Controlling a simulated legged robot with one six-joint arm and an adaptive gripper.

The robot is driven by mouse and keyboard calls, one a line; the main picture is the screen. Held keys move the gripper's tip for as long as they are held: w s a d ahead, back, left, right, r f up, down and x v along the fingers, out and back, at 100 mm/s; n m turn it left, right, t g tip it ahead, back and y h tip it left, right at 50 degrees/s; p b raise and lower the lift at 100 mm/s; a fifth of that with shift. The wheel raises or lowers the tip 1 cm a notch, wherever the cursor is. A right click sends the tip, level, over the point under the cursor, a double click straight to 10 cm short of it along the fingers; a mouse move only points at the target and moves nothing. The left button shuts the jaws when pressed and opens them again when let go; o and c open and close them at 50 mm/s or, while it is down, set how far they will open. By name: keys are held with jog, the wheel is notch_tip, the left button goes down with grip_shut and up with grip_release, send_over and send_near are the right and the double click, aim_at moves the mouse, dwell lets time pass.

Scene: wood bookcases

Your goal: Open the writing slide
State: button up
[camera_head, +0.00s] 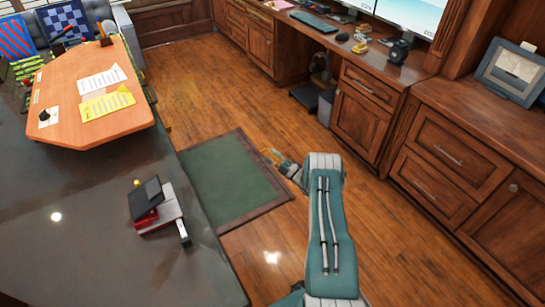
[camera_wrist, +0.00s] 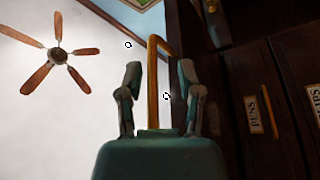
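My gripper (camera_wrist: 160,90) shows in the wrist view with its two fingers apart. A gold bar (camera_wrist: 153,85) with a bent top stands between them, with gaps visible on both sides. What the bar is fixed to is hidden. In the head view my gripper (camera_head: 274,157) is small, beyond my arm's teal link and above the green rug, with a thin gold piece (camera_head: 269,151) beside it. I cannot pick out the writing slide for certain. The wooden desk (camera_head: 262,44) stands at the top, apart from my gripper in the picture.
The wrist view shows dark drawers with labels, one reading PENS (camera_wrist: 254,112), and a ceiling fan (camera_wrist: 58,55). Drawer cabinets (camera_head: 440,165) line the right. A grey table (camera_head: 90,230) fills the left. The wood floor and green rug (camera_head: 230,175) between them are clear.

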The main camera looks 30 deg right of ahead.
jog(key=v, duration=1.2)
